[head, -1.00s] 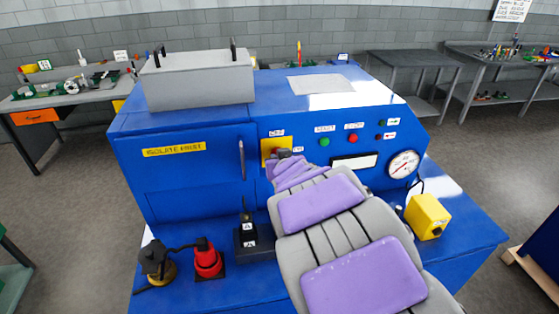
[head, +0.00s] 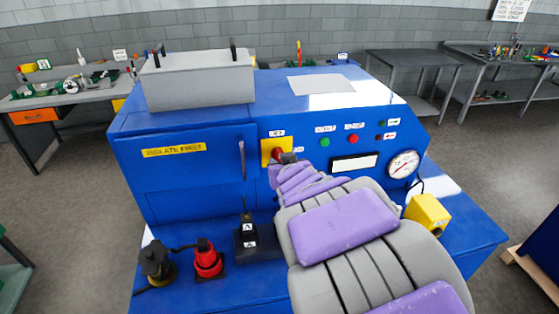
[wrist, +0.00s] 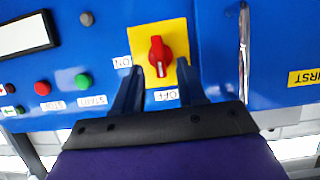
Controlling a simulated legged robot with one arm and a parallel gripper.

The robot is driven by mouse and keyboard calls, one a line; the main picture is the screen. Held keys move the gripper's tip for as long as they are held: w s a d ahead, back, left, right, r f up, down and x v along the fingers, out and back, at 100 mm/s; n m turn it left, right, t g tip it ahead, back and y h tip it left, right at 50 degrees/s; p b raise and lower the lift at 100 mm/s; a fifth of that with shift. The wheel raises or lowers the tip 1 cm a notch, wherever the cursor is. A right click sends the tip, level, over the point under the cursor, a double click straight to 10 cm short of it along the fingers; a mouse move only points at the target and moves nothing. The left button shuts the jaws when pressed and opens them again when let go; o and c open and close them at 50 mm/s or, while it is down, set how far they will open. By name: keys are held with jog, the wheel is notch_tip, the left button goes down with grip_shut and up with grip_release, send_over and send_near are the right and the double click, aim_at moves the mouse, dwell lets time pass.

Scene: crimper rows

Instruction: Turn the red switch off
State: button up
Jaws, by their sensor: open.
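The red switch (wrist: 160,52) is a rotary knob on a yellow plate (wrist: 139,40) on the blue machine's front panel.
Green (head: 325,142) and red (head: 351,139) buttons, a display (head: 354,163) and a gauge (head: 404,164) lie to the right. A door handle (head: 242,160) is to the left. Red (head: 207,260) and black (head: 248,238) parts and a yellow box (head: 428,214) stand on the lower ledge.

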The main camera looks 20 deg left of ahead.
jog(key=v, duration=1.2)
jog(key=shift+s, duration=0.3)
jog(key=s+d+f+m+g+h+b, duration=0.1)
jog(key=s+d+f+m+g+h, duration=0.2)
jog(key=d, duration=0.4)
jog(key=s+d+f+h+b, duration=0.1)
jog(key=s+d+f+h, duration=0.1)
jog(key=d+f, duration=0.45)
jog(key=s+d+f+m+g+h+b, duration=0.1)
jog(key=s+d+f+m+g+h, duration=0.15)
jog(key=d, duration=0.65)
jog(key=s+d+f+g+b, duration=0.1)
jog(key=s+d+f+g, duration=0.1)
jog(key=s, duration=0.8)
jog(key=s+d+f+g, duration=0.2)
jog(key=s+d+g, duration=0.2)
jog(key=s, duration=0.7)
jog(key=shift+s+f+m+g+b, duration=0.2)
jog(key=shift+m+g+b, duration=0.2)
jog(key=shift+g, duration=0.45)
